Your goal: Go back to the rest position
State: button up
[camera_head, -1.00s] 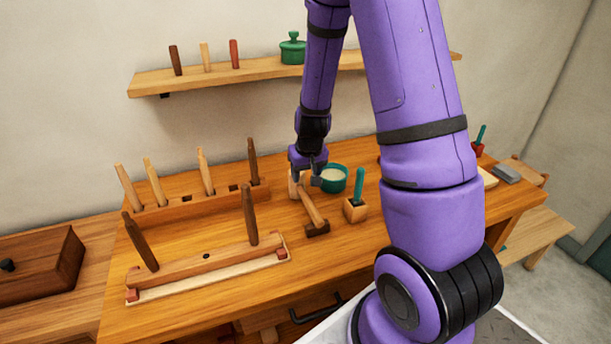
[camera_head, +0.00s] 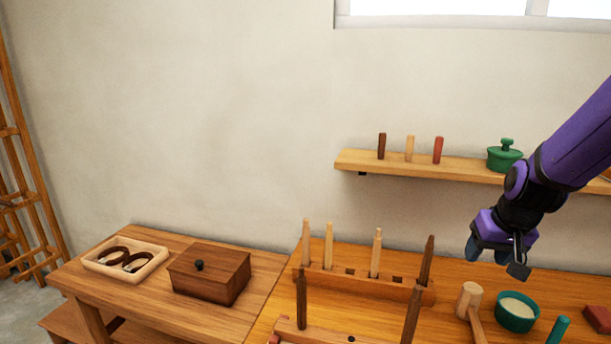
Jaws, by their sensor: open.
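My gripper (camera_head: 497,261) hangs at the right of the head view, fingers pointing down and apart, with nothing seen between them. It is in the air above the back of the workbench (camera_head: 455,320), over and apart from a green bowl (camera_head: 516,312) with pale contents. My purple arm reaches in from the right edge. A wooden mallet (camera_head: 470,305) lies left of the bowl. A wooden rack (camera_head: 370,287) with several upright pegs stands further left on the bench.
A wall shelf (camera_head: 462,168) behind my gripper carries three short pegs and a green lidded pot (camera_head: 504,156). A side table at left holds a dark lidded box (camera_head: 211,273) and a pale tray (camera_head: 98,262) with dark rings. A green handle (camera_head: 558,330) stands at the lower right.

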jog(key=s+a+r+n, duration=0.1)
jog(key=s+a+r, duration=0.2)
jog(key=s+r, duration=0.4)
jog(key=s+a+r+n+t, duration=0.1)
jog(key=s+a+r, duration=0.2)
jog(key=s+r, duration=0.5)
jog(key=s, duration=0.4)
jog(key=shift+s+r, duration=0.15)
jog(key=shift+s, duration=0.15)
